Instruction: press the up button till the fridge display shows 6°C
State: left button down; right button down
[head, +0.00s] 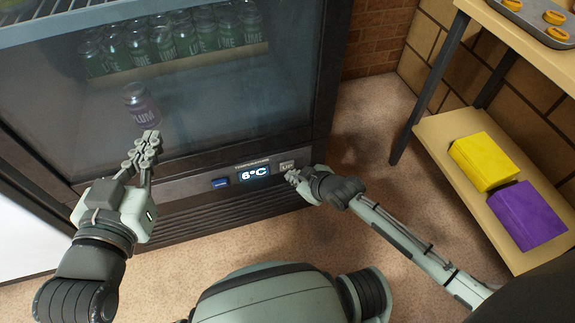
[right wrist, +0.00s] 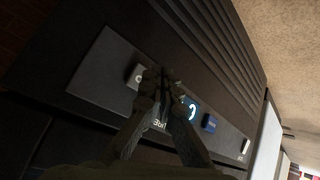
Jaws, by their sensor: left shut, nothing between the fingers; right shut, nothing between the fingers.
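The fridge display (head: 254,173) reads 6°C in lit digits on the dark panel at the fridge's base. The pale up button (head: 287,166) sits to its right, and a blue button (head: 220,183) to its left. My right gripper (head: 290,177) is shut and empty, its tips just below the up button in the head view. In the right wrist view its tips (right wrist: 160,76) are beside the up button (right wrist: 134,76) and partly cover the display (right wrist: 190,108). I cannot tell whether they touch the button. My left gripper (head: 149,140) is shut and empty, in front of the fridge glass.
Behind the glass, green cans (head: 165,42) stand in rows, with one purple can (head: 141,105) lower down. A wooden shelf unit (head: 440,125) at the right holds a yellow box (head: 485,161), a purple box (head: 528,215) and a tray (head: 525,18). The floor between is clear.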

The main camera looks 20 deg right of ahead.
jog(key=s+p, duration=0.3)
jog(key=s, duration=0.2)
dwell(1.0)
